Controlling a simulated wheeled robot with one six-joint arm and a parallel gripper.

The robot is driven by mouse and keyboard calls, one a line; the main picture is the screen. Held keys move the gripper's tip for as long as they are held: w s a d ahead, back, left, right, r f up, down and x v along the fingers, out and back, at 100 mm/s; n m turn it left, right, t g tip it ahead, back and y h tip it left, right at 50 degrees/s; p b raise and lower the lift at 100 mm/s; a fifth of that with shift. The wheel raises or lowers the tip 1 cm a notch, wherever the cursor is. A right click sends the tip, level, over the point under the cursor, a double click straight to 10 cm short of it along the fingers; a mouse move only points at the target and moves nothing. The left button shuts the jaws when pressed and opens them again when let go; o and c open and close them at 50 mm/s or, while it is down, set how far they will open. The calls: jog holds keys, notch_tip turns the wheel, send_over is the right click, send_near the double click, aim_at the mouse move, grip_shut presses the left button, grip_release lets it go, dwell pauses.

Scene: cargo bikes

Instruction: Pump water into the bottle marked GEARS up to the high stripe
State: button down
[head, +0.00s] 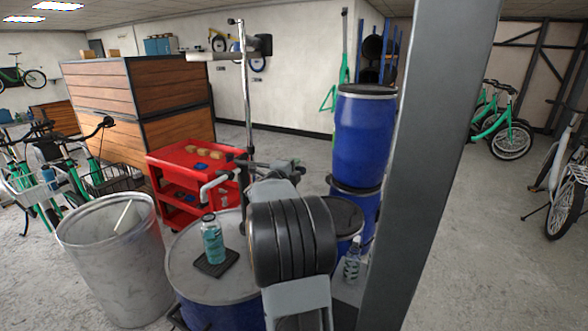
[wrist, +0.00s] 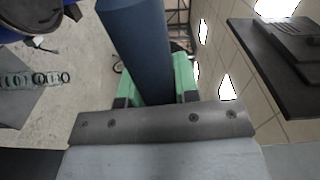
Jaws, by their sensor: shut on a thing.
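A bottle with a teal body (head: 212,240) stands upright on a black mat (head: 216,264) on the blue drum's pale lid, under the pump's grey bent spout (head: 214,186). Its marking and stripes are too small to read, and I cannot tell its water level. A second, clearer bottle (head: 352,262) stands at the right; a bottle also shows in the wrist view (wrist: 38,79), its marking unreadable. My gripper (wrist: 153,88) has its green-padded jaws shut on a thick dark blue-grey bar, which looks like the pump handle (wrist: 137,45). In the head view my arm hides the fingertips.
A grey bin (head: 112,262) stands left of the drum (head: 190,250). A red cart (head: 190,160) is behind it. Stacked blue barrels (head: 362,140) and a grey post (head: 430,160) stand close on the right. Free floor lies beyond the post.

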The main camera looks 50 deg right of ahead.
notch_tip(320, 180, down, 2)
jog(key=m+b, duration=0.1)
jog(key=b, duration=0.2)
jog(key=shift+f+b, duration=0.15)
jog(key=shift+b, duration=0.2)
jog(key=c, duration=0.8)
grip_release()
jog(key=shift+c, duration=0.2)
jog(key=b+v, duration=0.2)
jog(key=v, duration=1.1)
jog(key=shift+a, duration=0.4)
jog(key=shift+s, duration=0.1)
